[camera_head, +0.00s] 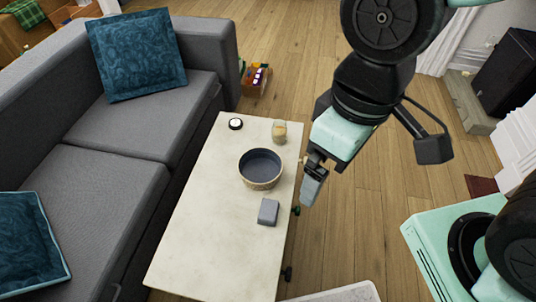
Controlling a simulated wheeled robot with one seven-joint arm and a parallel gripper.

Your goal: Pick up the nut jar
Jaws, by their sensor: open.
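The nut jar appears to be the small tan jar (279,131) standing near the far right corner of the pale coffee table (205,240). Its contents are too small to make out. My gripper (311,180) hangs at the right edge of the table, nearer than the jar and to its right. It is open and apart from the jar, with nothing seen between its fingers. The far finger is partly hidden by the near one.
A dark blue bowl with a tan outside (261,168) and a grey block (268,212) stand on the table near my gripper. A small round black-and-white item (236,124) sits left of the jar. A grey sofa (150,130) borders the table's left. Wooden floor (375,220) is open to the right.

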